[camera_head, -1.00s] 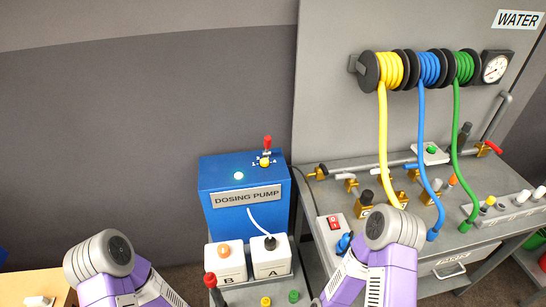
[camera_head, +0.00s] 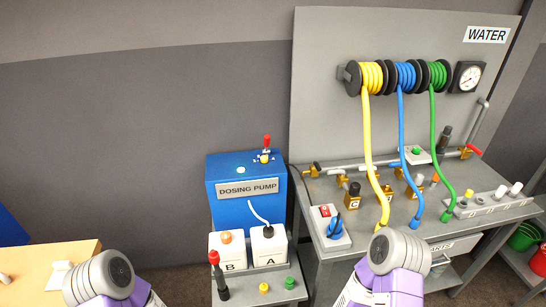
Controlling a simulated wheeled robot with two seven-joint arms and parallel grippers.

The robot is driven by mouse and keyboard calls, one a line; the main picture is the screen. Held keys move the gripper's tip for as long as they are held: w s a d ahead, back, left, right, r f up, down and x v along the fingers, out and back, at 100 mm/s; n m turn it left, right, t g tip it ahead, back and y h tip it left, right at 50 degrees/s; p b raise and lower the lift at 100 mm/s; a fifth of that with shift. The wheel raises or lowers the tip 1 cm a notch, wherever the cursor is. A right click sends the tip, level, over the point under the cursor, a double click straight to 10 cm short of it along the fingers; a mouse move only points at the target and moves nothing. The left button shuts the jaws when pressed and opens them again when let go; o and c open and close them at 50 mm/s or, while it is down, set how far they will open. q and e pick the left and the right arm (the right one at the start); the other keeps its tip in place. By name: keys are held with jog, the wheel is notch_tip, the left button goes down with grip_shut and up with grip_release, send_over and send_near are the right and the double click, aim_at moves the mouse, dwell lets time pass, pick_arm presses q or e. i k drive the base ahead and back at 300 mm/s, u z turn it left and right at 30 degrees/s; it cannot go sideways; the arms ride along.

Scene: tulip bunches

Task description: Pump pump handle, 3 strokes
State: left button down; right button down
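A blue box labelled DOSING PUMP (camera_head: 222,212) stands left of the bench. On its top a small red-knobbed lever (camera_head: 266,142) stands upright. Another lever (camera_head: 219,275), with a red knob and black lower part, stands on the grey cart at the bottom centre; its base is not clear. I cannot tell which of these is the pump handle. My purple arms with grey round joints show at the bottom left and bottom right. Neither gripper shows; both are outside the frame.
Canisters B (camera_head: 228,252) and A (camera_head: 268,246) stand before the blue box, beside green (camera_head: 289,282) and yellow (camera_head: 264,288) knobs. The grey WATER bench (camera_head: 335,183) with hoses is at right. A wooden table (camera_head: 30,262) is at left, buckets (camera_head: 524,237) far right.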

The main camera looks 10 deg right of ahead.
aim_at(267, 138)
jog(key=u, duration=1.05)
jog(key=i, duration=0.65)
jog(key=z, duration=0.8)
